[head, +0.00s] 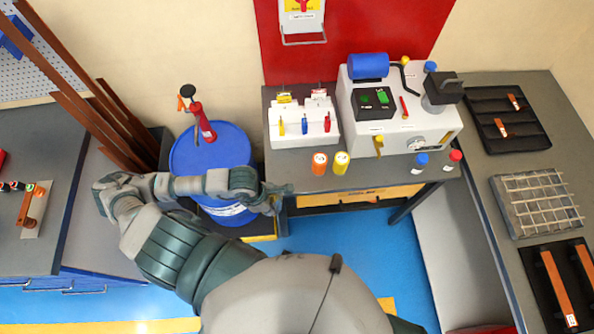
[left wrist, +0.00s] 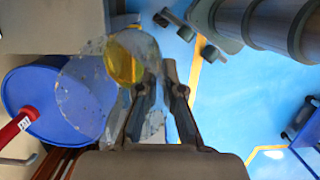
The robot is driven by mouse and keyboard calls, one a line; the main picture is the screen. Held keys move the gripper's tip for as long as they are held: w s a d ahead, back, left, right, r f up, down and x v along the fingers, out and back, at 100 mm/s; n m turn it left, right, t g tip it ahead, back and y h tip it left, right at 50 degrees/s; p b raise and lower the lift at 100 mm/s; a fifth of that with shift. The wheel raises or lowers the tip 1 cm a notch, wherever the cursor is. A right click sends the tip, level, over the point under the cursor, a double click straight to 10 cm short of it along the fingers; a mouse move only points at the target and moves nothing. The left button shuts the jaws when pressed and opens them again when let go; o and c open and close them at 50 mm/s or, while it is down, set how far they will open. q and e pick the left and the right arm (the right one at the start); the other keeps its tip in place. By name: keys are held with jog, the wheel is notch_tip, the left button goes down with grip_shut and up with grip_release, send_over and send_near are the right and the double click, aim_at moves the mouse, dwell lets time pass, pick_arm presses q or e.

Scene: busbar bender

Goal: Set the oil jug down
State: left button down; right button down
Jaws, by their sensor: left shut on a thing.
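In the left wrist view, my left gripper (left wrist: 160,75) is shut on the oil jug (left wrist: 85,95). The jug is clear and see-through, with yellow oil (left wrist: 128,57) showing in its upper right part. It extends to the left of the fingers, and the blue drum shows behind it. Exactly where the fingers grip it is hard to tell. In the head view, my left gripper (head: 276,196) is beside the right side of the blue drum, in front of the bench; the jug cannot be made out there. My right gripper is not in view.
The blue drum (head: 212,148) carries a red hand pump (head: 203,122). The bench (head: 330,177) holds a white machine, a switch block and several coloured bottles; its front edge is close to my gripper. Long brown bars (head: 100,125) lean at left. Blue floor (head: 340,235) is open below.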

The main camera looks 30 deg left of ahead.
aim_at(272, 199)
pick_arm(q)
jog(key=w, duration=0.3)
jog(key=shift+w+a+f+b, duration=0.2)
jog(key=shift+a+b, duration=0.1)
jog(key=shift+b, duration=0.1)
jog(key=shift+w+a+f+p, duration=0.35)
jog(key=shift+w+f+p, duration=0.35)
jog(key=shift+w, duration=1.3)
jog(key=shift+w+a+f+p, duration=0.45)
jog(key=shift+w+f, duration=0.4)
jog(key=shift+w, duration=1.15)
jog(key=shift+w+a+f+p, duration=0.3)
jog(key=shift+w+f+p, duration=0.4)
jog(key=shift+w, duration=1.3)
jog(key=c, duration=1.3)
grip_release()
jog(key=shift+d, duration=0.2)
jog(key=b+v, duration=0.2)
jog(key=v, duration=1)
jog(key=shift+s, duration=0.1)
